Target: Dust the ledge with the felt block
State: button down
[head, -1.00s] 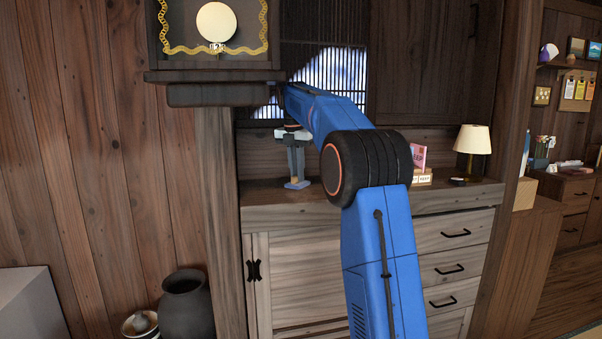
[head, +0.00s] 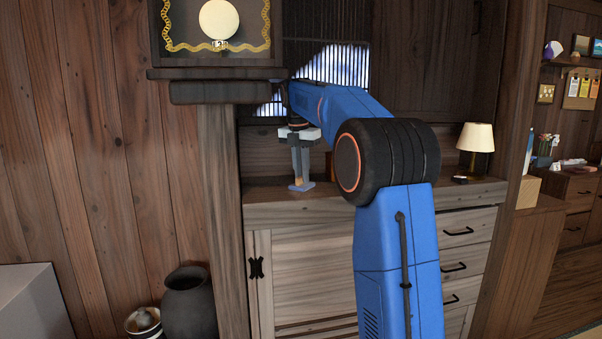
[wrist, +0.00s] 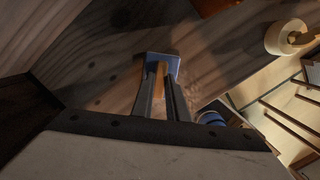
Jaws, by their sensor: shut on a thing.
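The felt block (head: 301,187) has a blue base and a wooden grip. My gripper (head: 300,178) is shut on the grip and points down, with the block upright below the fingers. The block is at the left part of the ledge (head: 262,207), the wooden top of the cabinet. It appears to be at the ledge surface, but I cannot tell whether it touches. In the wrist view the blue base (wrist: 151,62) shows past the fingertips (wrist: 160,85), over wood grain. A faint brownish patch lies beside it there.
A shelf box (head: 215,74) overhangs at the upper left, close to my gripper, beside a wooden post (head: 222,200). A lamp (head: 476,140) stands on the right of the ledge. A dark pot (head: 188,302) stands on the floor at lower left.

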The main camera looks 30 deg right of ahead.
jog(key=shift+s+a, duration=0.25)
jog(key=shift+s, duration=0.5)
jog(key=shift+s+a, duration=0.2)
jog(key=shift+s, duration=0.55)
jog(key=shift+s+a+f, duration=0.1)
jog(key=shift+s+a, duration=0.1)
jog(key=shift+s, duration=0.55)
jog(key=shift+s+a+r, duration=0.1)
jog(key=shift+s+a, duration=0.15)
jog(key=shift+s, duration=0.5)
jog(key=shift+s+a+f, duration=0.1)
jog(key=shift+s+a, duration=0.1)
jog(key=shift+s, duration=0.55)
jog(key=shift+s+a, duration=1.6)
jog(key=shift+s, duration=0.65)
jog(key=shift+w+d, duration=0.35)
jog(key=shift+w, duration=0.8)
jog(key=shift+w+d, duration=0.3)
jog(key=shift+w, duration=0.85)
jog(key=shift+w+d, duration=0.35)
jog(key=shift+w, duration=0.8)
